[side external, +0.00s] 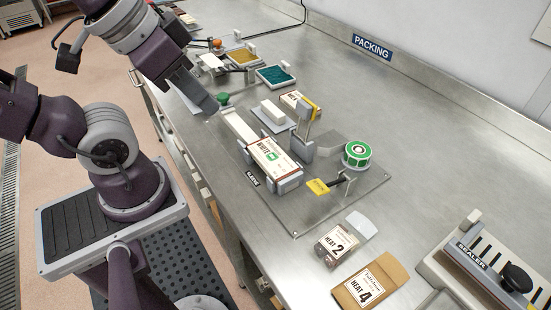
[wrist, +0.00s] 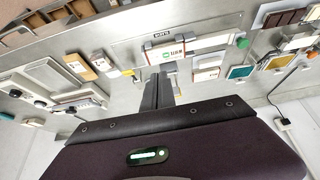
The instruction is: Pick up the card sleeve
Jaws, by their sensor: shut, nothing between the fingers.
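The card sleeve (side external: 274,160), a white box with dark lettering and a green mark, sits in a grey holder (side external: 290,184) on a clear plate in the side view. It also shows in the wrist view (wrist: 166,53), beyond my fingertips. My gripper (side external: 209,106) is shut and empty. In the side view it is above the bench, up and left of the sleeve and apart from it. In the wrist view the shut fingers (wrist: 160,78) point toward the sleeve.
A grey upright post (side external: 306,125) and a green-and-white tape roll (side external: 356,154) stand beside the holder. Heat 2 (side external: 337,243) and Heat 4 (side external: 370,281) packs lie in front, with a sealer (side external: 490,265) at right.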

